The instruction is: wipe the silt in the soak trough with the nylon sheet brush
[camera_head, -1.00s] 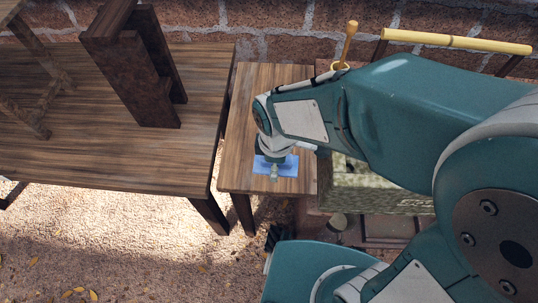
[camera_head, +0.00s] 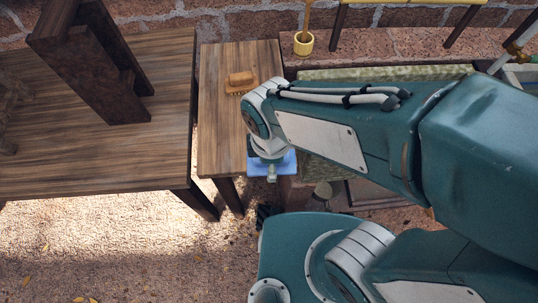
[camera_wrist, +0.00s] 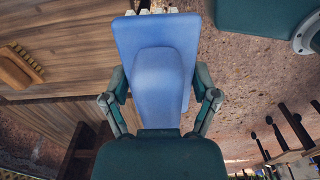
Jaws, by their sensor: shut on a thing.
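The nylon sheet brush is a flat blue block (camera_wrist: 160,55) with pale bristles just showing at its far end in the wrist view. My gripper (camera_wrist: 160,98) is shut on it, one finger on each side. In the head view, the blue brush (camera_head: 285,163) shows under my wrist, by the front right corner of the small wooden table and left of the trough. The soak trough appears to be the mossy green-grey stone box (camera_head: 385,73), largely hidden behind my arm. Its inside and any silt are hidden.
A wooden brush (camera_head: 240,82) lies on the small table (camera_head: 222,130). A yellow cup (camera_head: 304,43) with a wooden handle in it stands on the stone ledge behind. A larger wooden table (camera_head: 100,150) with a dark upright frame is at left. My arm blocks much of the right side.

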